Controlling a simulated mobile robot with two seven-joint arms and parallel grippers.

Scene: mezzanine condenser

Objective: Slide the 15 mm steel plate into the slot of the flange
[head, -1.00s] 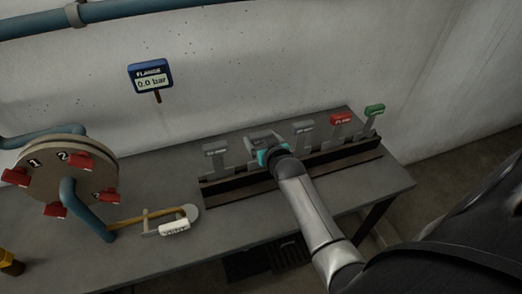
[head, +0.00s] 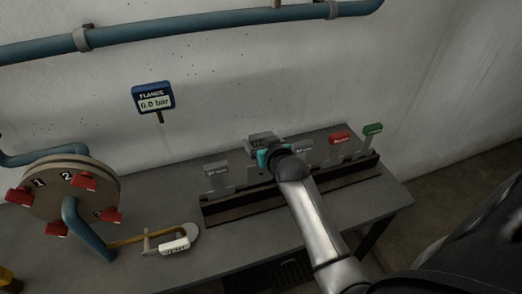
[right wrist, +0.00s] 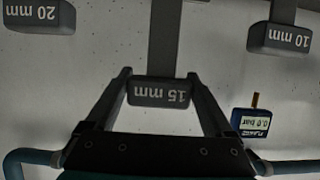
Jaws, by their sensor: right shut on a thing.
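My right gripper (head: 262,150) is shut on the grey handle block of the 15 mm steel plate, over the rack. In the right wrist view the block (right wrist: 160,93), labelled 15 mm upside down, sits between the two fingers, and its grey shank (right wrist: 162,38) runs to the picture's top edge. In the head view the gripper and block stand higher than the neighbouring handles. I cannot tell whether the plate's lower end is clear of the rack. The flange (head: 70,190), a round disc with red clamps, is at the left; its slot is not clearly visible. My left gripper is not in view.
The dark rack (head: 330,180) holds other plates: 10 mm (head: 216,169), 20 mm (head: 303,149), a red-handled one (head: 339,138) and a green-handled one (head: 372,129). A gauge (head: 153,97) reads 0.0 bar.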

